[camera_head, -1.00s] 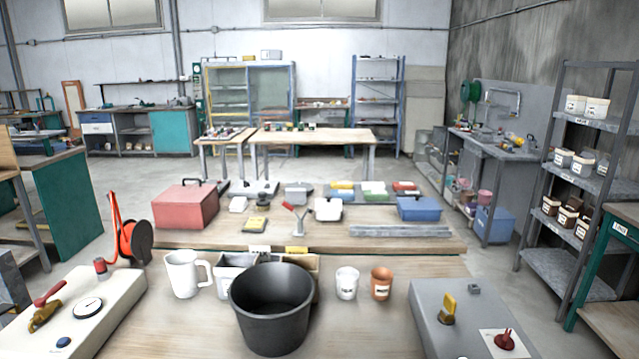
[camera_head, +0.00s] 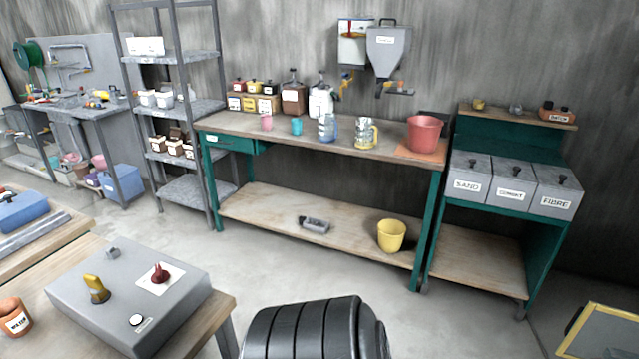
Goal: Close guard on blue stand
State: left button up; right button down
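No blue stand can be made out in the head view. A yellow-edged frame (camera_head: 603,332) with a grey panel is cut off at the bottom right corner, and I cannot tell whether it is the guard. Neither of my grippers is in view.
A grey box with knobs (camera_head: 130,298) sits on the near-left table. A green-legged workbench (camera_head: 335,137) and a cabinet with labelled bins (camera_head: 514,188) stand along the wall. A black ribbed object (camera_head: 305,335) fills the bottom middle. Open floor (camera_head: 290,270) lies before the workbench.

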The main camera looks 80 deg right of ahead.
aim_at(586, 313)
jog(key=l+u, duration=0.1)
jog(key=u, duration=0.75)
jog(key=k+l+u, duration=0.1)
jog(key=u, duration=0.75)
jog(key=k+u, duration=0.1)
jog(key=u, duration=0.3)
jog(key=l+u, duration=0.1)
jog(key=u, duration=0.35)
jog(key=k+j+u, duration=0.1)
jog(key=k+u, duration=0.35)
jog(key=k+j+u, duration=0.15)
jog(key=u, duration=0.3)
jog(key=k+j+u, duration=0.65)
jog(key=j+u, duration=0.2)
jog(key=k+j+u, duration=0.2)
jog(key=j+u, duration=0.25)
